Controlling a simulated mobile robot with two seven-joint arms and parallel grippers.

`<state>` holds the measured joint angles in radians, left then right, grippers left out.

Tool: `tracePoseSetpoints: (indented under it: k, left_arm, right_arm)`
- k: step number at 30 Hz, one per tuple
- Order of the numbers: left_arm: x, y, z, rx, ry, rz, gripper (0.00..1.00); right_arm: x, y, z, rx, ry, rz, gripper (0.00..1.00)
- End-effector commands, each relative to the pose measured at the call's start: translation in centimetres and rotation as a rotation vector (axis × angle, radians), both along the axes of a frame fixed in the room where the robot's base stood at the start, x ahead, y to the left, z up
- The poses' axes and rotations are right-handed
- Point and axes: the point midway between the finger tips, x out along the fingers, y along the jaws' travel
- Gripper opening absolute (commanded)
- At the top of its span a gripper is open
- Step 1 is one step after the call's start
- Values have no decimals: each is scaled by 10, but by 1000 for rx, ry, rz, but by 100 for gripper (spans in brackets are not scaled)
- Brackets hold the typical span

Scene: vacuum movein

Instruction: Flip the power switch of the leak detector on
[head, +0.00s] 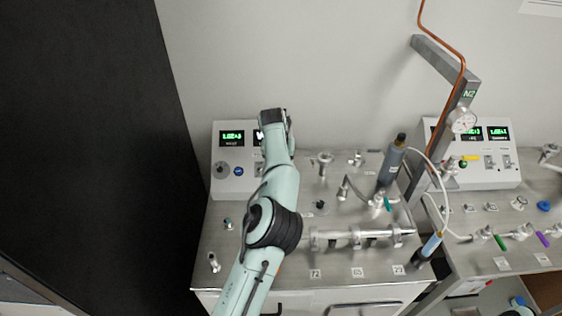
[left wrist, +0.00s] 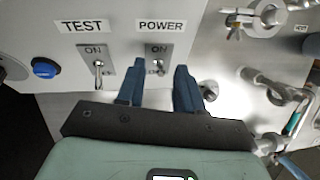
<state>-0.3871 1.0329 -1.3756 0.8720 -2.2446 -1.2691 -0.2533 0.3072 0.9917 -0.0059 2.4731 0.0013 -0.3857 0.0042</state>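The leak detector (head: 232,183) is a light box with green displays at the back left of the steel bench in the head view. In the left wrist view its POWER switch (left wrist: 158,66) is a small metal toggle on a grey plate marked ON at the top. The toggle appears to point toward the lower end of its plate. My left gripper (left wrist: 158,82) is open, with its two blue fingers apart and the toggle between and just beyond their tips. Contact cannot be told. In the head view my left arm hides the right part of the detector. My right gripper is not in view.
The TEST switch (left wrist: 98,72) and a blue button (left wrist: 45,68) sit left of POWER. Metal fittings and a horizontal pipe (head: 355,237) occupy the bench to the right. A second display box (head: 490,172) stands at the right. A black panel (head: 85,140) is on the left.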

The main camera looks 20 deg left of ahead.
Motion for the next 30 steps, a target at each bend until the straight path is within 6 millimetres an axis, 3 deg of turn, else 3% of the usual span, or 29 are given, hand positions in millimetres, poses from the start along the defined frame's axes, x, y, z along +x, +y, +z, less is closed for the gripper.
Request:
tracePoseSetpoints:
  k: [5, 15, 21, 30]
  left_arm:
    - [-3, 0, 12, 0, -3, -1, 36]
    - [-25, -2, 82, 0, -6, -1, 36]
    - [-35, -3, 114, 1, -3, -1, 36]
    - [-41, -3, 128, -1, 1, 1, 36]
  right_arm:
    - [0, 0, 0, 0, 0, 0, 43]
    - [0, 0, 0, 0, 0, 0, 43]
    - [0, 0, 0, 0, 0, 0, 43]
    - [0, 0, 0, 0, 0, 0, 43]
